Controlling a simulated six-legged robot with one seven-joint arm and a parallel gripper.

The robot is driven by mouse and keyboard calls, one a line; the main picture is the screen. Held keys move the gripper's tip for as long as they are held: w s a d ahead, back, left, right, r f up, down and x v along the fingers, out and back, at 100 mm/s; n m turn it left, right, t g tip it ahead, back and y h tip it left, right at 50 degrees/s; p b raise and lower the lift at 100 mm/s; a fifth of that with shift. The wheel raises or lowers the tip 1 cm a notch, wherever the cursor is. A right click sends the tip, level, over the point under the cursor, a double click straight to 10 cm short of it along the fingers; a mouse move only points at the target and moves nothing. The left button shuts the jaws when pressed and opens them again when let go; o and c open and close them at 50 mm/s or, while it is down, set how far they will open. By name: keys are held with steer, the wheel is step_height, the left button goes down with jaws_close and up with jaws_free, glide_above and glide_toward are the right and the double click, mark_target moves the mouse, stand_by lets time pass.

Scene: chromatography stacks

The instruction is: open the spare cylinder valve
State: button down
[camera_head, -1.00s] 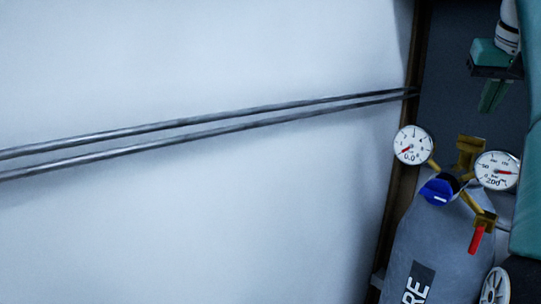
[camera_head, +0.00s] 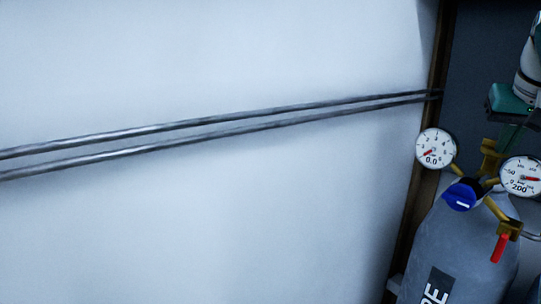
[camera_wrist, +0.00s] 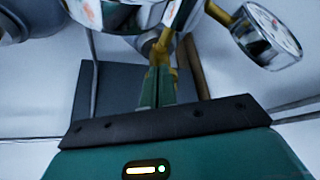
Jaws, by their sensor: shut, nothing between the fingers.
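On top are a blue knob (camera_head: 460,196), a brass fitting (camera_head: 490,158) and a red lever (camera_head: 500,247) hanging down at the right. The left gauge (camera_head: 436,148) shows 0.0, the right gauge (camera_head: 521,177) 200. My gripper (camera_head: 508,136), teal with green fingers, is above and behind the brass fitting. In the wrist view my gripper (camera_wrist: 156,72) is shut and empty, its fingertips by brass parts (camera_wrist: 160,52). I cannot tell whether they touch.
Two metal pipes (camera_head: 220,128) run along the pale wall to a brown upright edge (camera_head: 425,160). A dark grey panel (camera_head: 480,60) lies behind the cylinder. A gauge (camera_wrist: 268,36) is close at the upper right of the wrist view.

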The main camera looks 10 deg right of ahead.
steer(key=shift+w+d, duration=0.35)
steer(key=shift+w, duration=0.1)
stand_by(1.1)
steer(key=shift+s+d, duration=0.15)
steer(key=shift+d, duration=0.15)
stand_by(0.7)
step_height(320, 180, up, 6)
steer(key=shift+s+a, duration=0.2)
steer(key=shift+s, duration=0.2)
stand_by(0.7)
